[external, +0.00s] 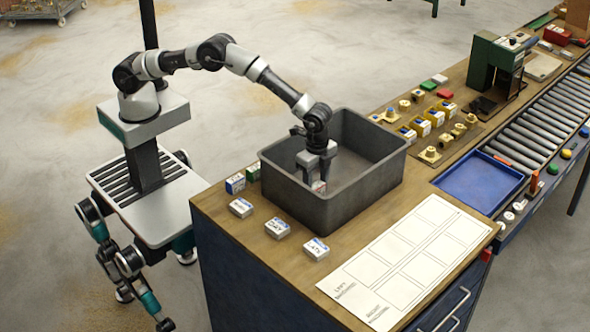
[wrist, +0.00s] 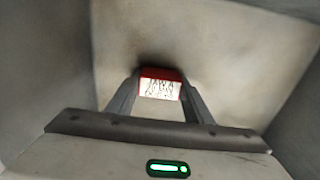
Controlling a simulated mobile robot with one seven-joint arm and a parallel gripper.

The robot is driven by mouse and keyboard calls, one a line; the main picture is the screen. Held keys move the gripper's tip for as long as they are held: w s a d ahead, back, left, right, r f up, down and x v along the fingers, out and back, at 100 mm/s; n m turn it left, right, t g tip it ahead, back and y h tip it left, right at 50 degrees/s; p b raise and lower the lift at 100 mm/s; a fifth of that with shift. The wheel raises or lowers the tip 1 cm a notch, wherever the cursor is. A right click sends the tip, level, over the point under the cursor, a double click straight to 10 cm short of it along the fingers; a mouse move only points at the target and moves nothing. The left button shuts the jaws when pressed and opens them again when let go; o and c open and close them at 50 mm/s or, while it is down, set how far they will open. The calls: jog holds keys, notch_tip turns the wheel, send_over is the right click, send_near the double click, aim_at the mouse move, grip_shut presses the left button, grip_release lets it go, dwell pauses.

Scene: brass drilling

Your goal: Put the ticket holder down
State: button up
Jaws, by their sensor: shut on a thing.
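My gripper (external: 317,172) reaches down into the grey bin (external: 380,181) on the workbench. It is shut on a small ticket holder (external: 319,187), which is white with a red top edge. In the wrist view the ticket holder (wrist: 160,88) sits between the two fingertips, with dark markings on its white face. The bin floor and walls (wrist: 230,60) surround it there. I cannot tell whether the ticket holder touches the bin floor.
Three white blocks with printed labels (external: 278,228) lie in front of the bin. A white sheet with printed boxes (external: 410,262), a blue tray (external: 478,183) and brass parts (external: 430,155) are to the right.

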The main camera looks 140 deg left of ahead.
aim_at(316, 185)
jog(key=o, duration=1.1)
jog(key=shift+r, duration=0.1)
notch_tip(316, 185, up, 12)
jog(key=shift+r, duration=0.2)
jog(key=s+d+r+t, duration=0.2)
jog(key=s+d+r, duration=0.55)
jog(key=r, duration=0.25)
jog(key=s+d+r+t, duration=0.1)
jog(key=s+d+r, duration=0.6)
jog(key=d+r, duration=0.3)
jog(key=s+d+t, duration=0.1)
jog(key=s+d, duration=0.1)
jog(key=s, duration=0.5)
jog(key=s+d+f, duration=0.1)
jog(key=s+d, duration=0.1)
jog(key=s, duration=0.5)
jog(key=s+d+f+t, duration=0.1)
jog(key=s+d, duration=0.2)
jog(key=s, duration=0.4)
jog(key=shift+s+d+f+t, duration=0.1)
jog(key=shift+s+f+t, duration=0.15)
jog(key=shift+s+t, duration=0.1)
